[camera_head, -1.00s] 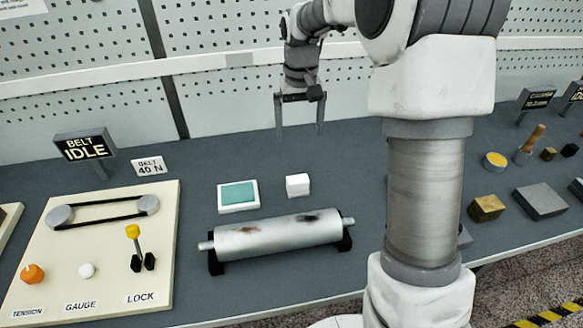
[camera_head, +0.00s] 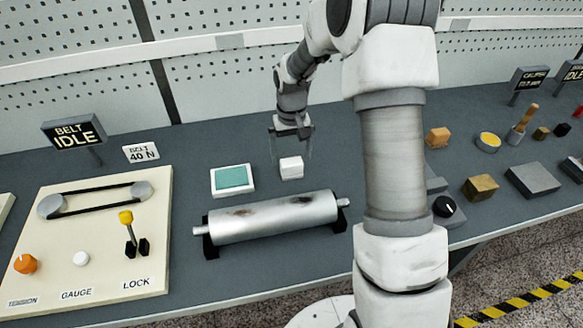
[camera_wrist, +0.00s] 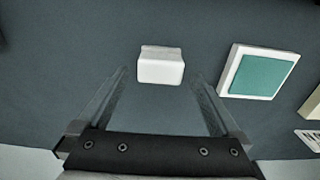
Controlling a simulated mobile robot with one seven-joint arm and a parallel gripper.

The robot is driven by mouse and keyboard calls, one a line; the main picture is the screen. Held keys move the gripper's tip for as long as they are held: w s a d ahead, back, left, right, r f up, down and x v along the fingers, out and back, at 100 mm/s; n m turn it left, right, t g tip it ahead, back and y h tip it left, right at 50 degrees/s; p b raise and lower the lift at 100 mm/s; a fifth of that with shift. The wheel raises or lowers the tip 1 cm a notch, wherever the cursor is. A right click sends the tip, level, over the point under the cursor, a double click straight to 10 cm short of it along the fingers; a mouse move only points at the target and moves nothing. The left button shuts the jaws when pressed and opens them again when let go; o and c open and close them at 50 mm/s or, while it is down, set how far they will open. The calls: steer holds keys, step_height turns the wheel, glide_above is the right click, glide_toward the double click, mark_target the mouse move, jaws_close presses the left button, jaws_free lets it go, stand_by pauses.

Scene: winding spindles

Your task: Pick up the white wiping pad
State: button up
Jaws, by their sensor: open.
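The white wiping pad (camera_head: 291,168) is a small white block on the grey bench, behind the metal roller and right of the green-topped white tray. In the wrist view the pad (camera_wrist: 161,66) lies just beyond the fingertips, roughly centred between them. My gripper (camera_head: 291,158) hangs over the pad with its fingers pointing down, one on each side of it in the picture. In the wrist view my gripper (camera_wrist: 160,80) is open and empty. Whether the fingertips are down at the pad's height I cannot tell.
The white tray with a green top (camera_head: 232,180) is close to the pad's left. The metal roller (camera_head: 272,218), with dark smudges, lies on black supports in front. The belt board (camera_head: 85,240) with a yellow-knobbed lever is at left. Several blocks stand beyond my arm at right.

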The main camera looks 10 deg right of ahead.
mark_target(292, 161)
step_height(292, 161, down, 3)
steer(key=shift+f, duration=0.2)
steer(key=shift+c, duration=0.2)
steer(key=c, duration=1.3)
steer(key=shift+o, duration=0.2)
steer(key=shift+r, duration=0.45)
steer(key=r, duration=0.3)
steer(key=shift+w+d+r, duration=0.1)
steer(key=shift+d+r, duration=0.2)
steer(key=shift+r, duration=0.1)
steer(key=w+d+r, duration=0.3)
steer(key=d+r, duration=0.3)
steer(key=d, duration=0.4)
steer(key=shift+d+r, duration=0.2)
steer(key=shift+d, duration=0.1)
